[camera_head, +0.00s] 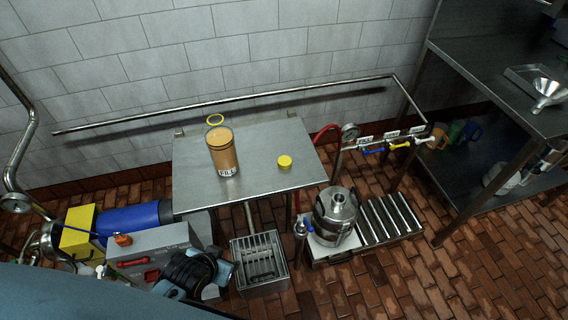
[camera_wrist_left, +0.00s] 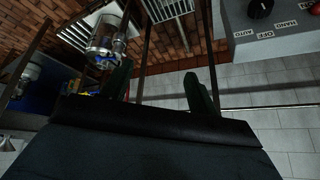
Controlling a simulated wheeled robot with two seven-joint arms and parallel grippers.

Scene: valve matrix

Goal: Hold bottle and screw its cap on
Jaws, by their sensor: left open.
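The bottle (camera_head: 223,152) is a wide amber jar with a dark-lettered white label. It stands upright on the grey metal table (camera_head: 255,178). Its top looks open. A yellow cap (camera_head: 285,161) lies apart from it on the table, to the right. My left gripper (camera_head: 199,278) is low in front of the table, away from bottle and cap. In the left wrist view its dark fingers (camera_wrist_left: 160,88) are apart with nothing between them. My right gripper is not in view.
A grey control box (camera_head: 150,252), a yellow box (camera_head: 78,231) and a blue cylinder (camera_head: 130,218) stand left of the table. A steel vessel (camera_head: 336,212) and roller rack (camera_head: 385,218) are at right. A rail (camera_head: 240,101) runs along the wall behind.

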